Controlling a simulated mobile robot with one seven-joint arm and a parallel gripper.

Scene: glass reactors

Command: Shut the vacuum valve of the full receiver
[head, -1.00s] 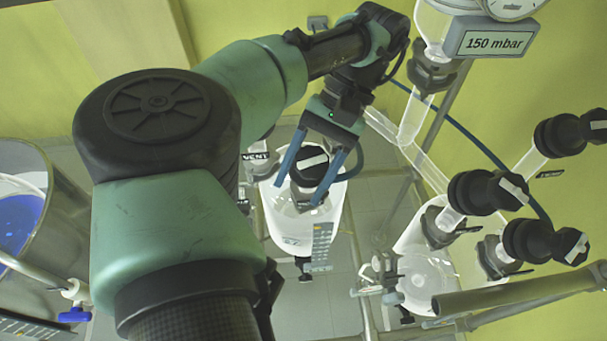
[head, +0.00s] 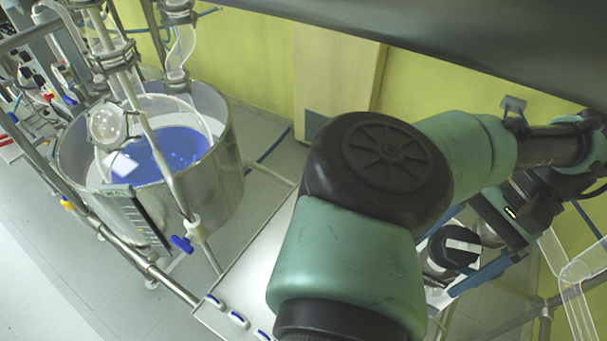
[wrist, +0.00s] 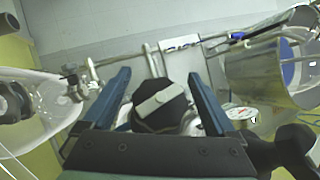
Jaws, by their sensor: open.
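A black valve knob (head: 455,248) with a white bar across its top sits between the two blue fingers of my gripper (head: 440,264). In the wrist view the same knob (wrist: 158,112) lies between the spread fingers (wrist: 158,76), with a visible gap on either side. Its white bar is slanted, its right end farther from my palm.
A steel bath (head: 225,170) with blue liquid stands at the left, with glassware and frame poles around it. A blue-handled tap (head: 182,243) hangs on its front side. In the wrist view another clear glass vessel (wrist: 45,120) is close on the left.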

